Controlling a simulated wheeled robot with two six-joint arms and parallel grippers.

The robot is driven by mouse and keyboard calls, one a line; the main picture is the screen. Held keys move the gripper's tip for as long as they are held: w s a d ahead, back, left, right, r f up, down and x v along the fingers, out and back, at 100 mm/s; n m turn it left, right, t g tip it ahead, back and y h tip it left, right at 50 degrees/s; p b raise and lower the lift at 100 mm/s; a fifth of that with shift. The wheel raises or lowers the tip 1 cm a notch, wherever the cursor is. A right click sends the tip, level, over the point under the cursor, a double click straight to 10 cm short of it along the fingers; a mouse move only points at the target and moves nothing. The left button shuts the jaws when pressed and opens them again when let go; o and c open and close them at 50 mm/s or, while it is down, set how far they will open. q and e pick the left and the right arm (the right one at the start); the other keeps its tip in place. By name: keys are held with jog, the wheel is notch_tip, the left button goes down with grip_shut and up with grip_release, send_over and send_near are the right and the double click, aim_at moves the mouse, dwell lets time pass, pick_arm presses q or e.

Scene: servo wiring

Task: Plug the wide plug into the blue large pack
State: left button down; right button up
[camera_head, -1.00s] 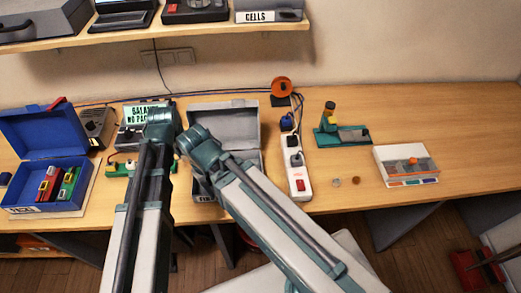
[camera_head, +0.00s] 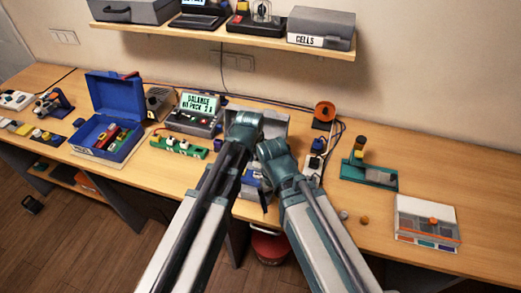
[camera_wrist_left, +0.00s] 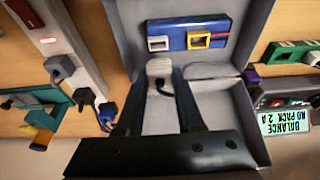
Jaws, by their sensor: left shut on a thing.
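The blue large pack (camera_wrist_left: 222,29) lies in an open grey case (camera_wrist_left: 122,20). In the left wrist view it has a white-framed socket (camera_wrist_left: 158,43) and a yellow-framed socket (camera_wrist_left: 199,40). My left gripper (camera_wrist_left: 163,76) reaches into the case. Its dark fingers are shut on a grey piece, seemingly the wide plug (camera_wrist_left: 160,67), just beside the pack's white-framed socket; whether they touch is unclear. In the head view a blue part, seemingly the pack (camera_head: 255,176), shows between my arms, which hide the left fingertips.
A white power strip (camera_wrist_left: 70,45) with dark plugs stands beside the case. A blue box (camera_head: 118,91) of smaller packs, a green board (camera_head: 180,147) and a meter with a lit screen (camera_head: 200,104) stand to the left. A white tray (camera_head: 425,225) sits at right.

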aim_at(257, 165)
pick_arm(q)
jog(key=v, duration=0.1)
jog(key=p+v, duration=0.2)
jog(key=shift+w+d+r, duration=0.2)
jog(key=shift+w+r, duration=0.05)
jog(key=shift+f, duration=0.15)
pick_arm(e)
notch_tip(257, 165, up, 3)
pick_arm(q)
jog(key=shift+f+b, duration=0.2)
jog(key=shift+b, duration=0.15)
pick_arm(e)
jog(key=shift+f, duration=0.15)
pick_arm(q)
notch_tip(257, 165, down, 5)
jog(key=b, duration=0.5)
jog(key=shift+f, duration=0.2)
pick_arm(e)
notch_tip(257, 165, down, 6)
jog(key=shift+r, duration=0.25)
pick_arm(q)
jog(key=shift+f+b, duration=1.4)
jog(key=shift+b, duration=0.15)
pick_arm(e)
jog(key=shift+f, duration=1.35)
pick_arm(q)
jog(key=shift+c, duration=2.3)
grip_release()
